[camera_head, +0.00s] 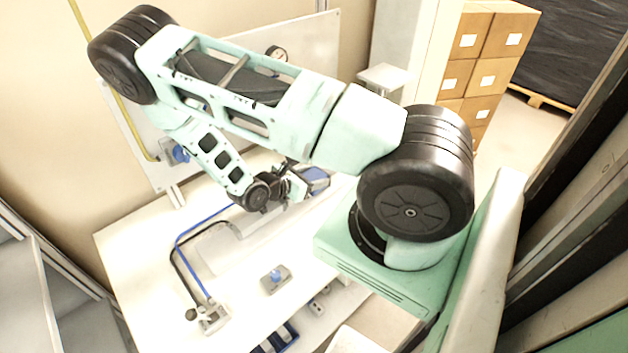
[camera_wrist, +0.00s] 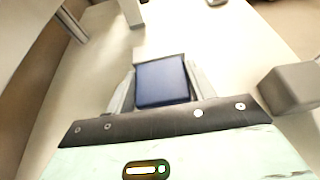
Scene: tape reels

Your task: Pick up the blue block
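The blue block (camera_wrist: 162,83) shows in the wrist view as a dark blue, nearly square face with a dark edge. It lies between the two pale fingers of my gripper (camera_wrist: 161,68), one along its left side and one along its right. The fingers are spread about as wide as the block; I cannot tell whether they press on it. In the head view a blue shape (camera_head: 316,177), which looks like the same block, shows just right of my gripper (camera_head: 303,187) over the white table. The gripper partly hides it there, and its support is unclear.
The white table (camera_head: 140,250) carries a blue and a black cable and a grey box with a blue knob (camera_head: 275,279). An upright board (camera_head: 320,60) with a gauge stands behind. A grey box (camera_wrist: 292,88) is right of the gripper in the wrist view. Cartons (camera_head: 485,65) stand farther back.

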